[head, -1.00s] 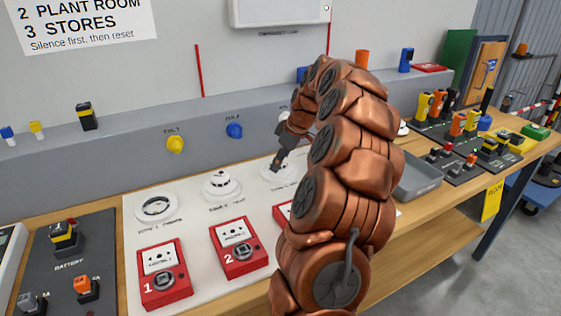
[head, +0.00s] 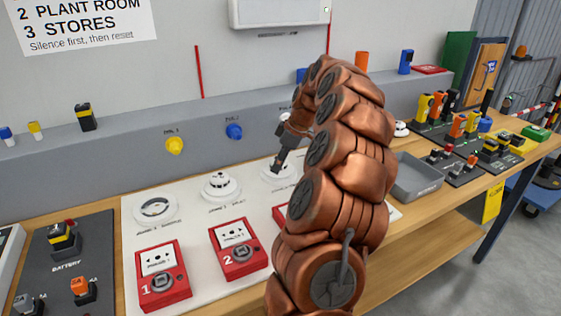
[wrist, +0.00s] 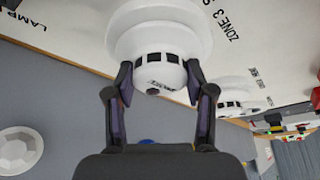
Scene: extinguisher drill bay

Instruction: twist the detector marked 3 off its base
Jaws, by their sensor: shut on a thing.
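The detector at zone 3 (wrist: 160,68) is a white dome with dark slots, seated against a wide white round base (wrist: 128,45) on the white board. "ZONE 3" is printed beside it in the wrist view. My gripper (wrist: 158,80) is shut on the detector, with one dark fingertip on each side of its dome. In the head view my gripper (head: 279,163) points down at the third round fitting, and the fingers and arm hide part of it. I cannot tell whether the detector has turned on its base.
A second detector (head: 220,185) and a round white fitting (head: 155,208) stand left on the white board. Red call points 1 (head: 163,277) and 2 (head: 238,248) are in front. A grey tray (head: 418,183) lies right of my arm. A grey ledge (head: 60,160) runs behind.

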